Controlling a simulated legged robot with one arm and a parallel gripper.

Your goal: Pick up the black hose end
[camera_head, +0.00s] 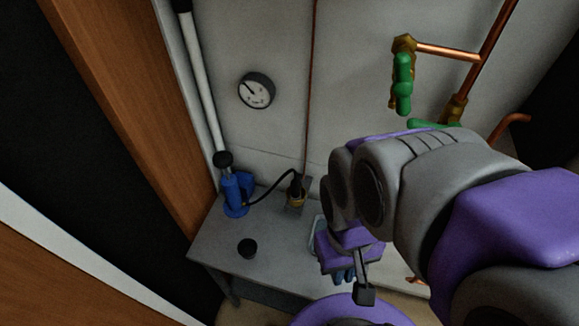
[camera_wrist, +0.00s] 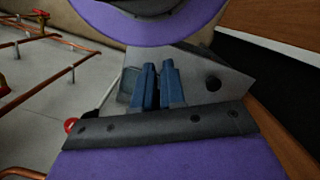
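The black hose (camera_head: 267,196) curves from a blue pump-like unit (camera_head: 236,193) on the grey bench. Its black end (camera_head: 296,183) sits at a brass fitting (camera_head: 296,198) near the wall. My gripper (camera_head: 344,275) is to the right of the hose end and nearer to me, apart from it, and partly hidden by my arm. In the wrist view my two blue fingers (camera_wrist: 158,68) show a narrow gap with nothing between them. The hose end cannot be made out in the wrist view.
A round black piece (camera_head: 247,247) lies on the bench (camera_head: 215,245). A gauge (camera_head: 256,90) hangs on the wall. Copper pipes (camera_head: 447,51) with a green-handled valve (camera_head: 403,80) are at the upper right. A wooden post (camera_head: 130,100) bounds the left.

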